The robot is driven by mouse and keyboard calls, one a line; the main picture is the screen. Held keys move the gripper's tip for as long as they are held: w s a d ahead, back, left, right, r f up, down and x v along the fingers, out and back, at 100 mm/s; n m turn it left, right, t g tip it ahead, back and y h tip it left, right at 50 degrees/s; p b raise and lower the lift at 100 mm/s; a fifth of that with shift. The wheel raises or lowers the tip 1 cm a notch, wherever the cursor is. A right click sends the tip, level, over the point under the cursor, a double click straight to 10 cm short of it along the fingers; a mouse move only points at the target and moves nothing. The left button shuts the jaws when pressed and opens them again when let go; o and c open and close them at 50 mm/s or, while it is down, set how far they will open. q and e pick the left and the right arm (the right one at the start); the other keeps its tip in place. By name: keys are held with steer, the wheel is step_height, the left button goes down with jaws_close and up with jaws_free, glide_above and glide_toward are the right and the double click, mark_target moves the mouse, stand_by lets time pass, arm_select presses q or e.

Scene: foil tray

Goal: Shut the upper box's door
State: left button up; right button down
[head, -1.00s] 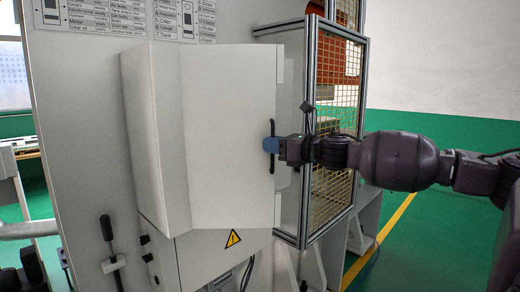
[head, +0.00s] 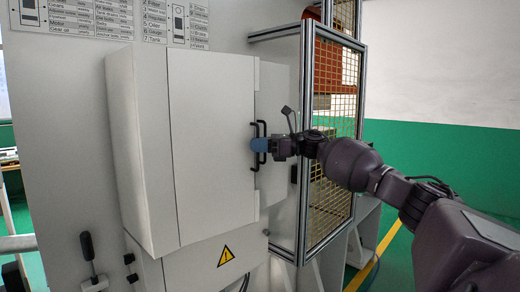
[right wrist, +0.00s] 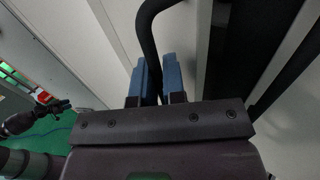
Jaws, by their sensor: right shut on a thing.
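The upper box (head: 140,150) is a pale grey cabinet on the machine's side. Its door (head: 212,140) is the flat front panel and looks close to flush with the panel beside it; I cannot tell if a thin gap is left. A black bar handle (head: 253,165) is at the door's right edge. My right gripper (head: 260,145) is shut on it, and in the right wrist view its blue fingers (right wrist: 158,78) sit either side of the black bar (right wrist: 147,32). My left gripper (right wrist: 62,105) seems to be the small dark one at the left of the right wrist view, away from the door.
A framed yellow mesh guard (head: 335,130) stands right of the box, close to my right arm. Below the box is a panel with a yellow warning sign (head: 226,256). A dark lever (head: 88,250) sticks out at the lower left. Green floor lies at right.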

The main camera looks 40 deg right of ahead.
arm_select(q)
steer(key=shift+w+d+f, duration=0.1)
steer(key=shift+w+f, duration=0.1)
steer(key=shift+w, duration=0.25)
arm_select(e)
steer(key=shift+w+d, duration=0.2)
steer(key=shift+w, duration=0.65)
arm_select(q)
steer(key=shift+s+f, duration=0.1)
arm_select(e)
steer(key=c, duration=1.5)
jaws_free()
arm_select(q)
steer(key=shift+s, duration=0.1)
steer(key=shift+f, duration=0.1)
steer(key=shift+f+b, duration=1.3)
steer(key=shift+b, duration=0.05)
arm_select(e)
steer(key=shift+v, duration=5.45)
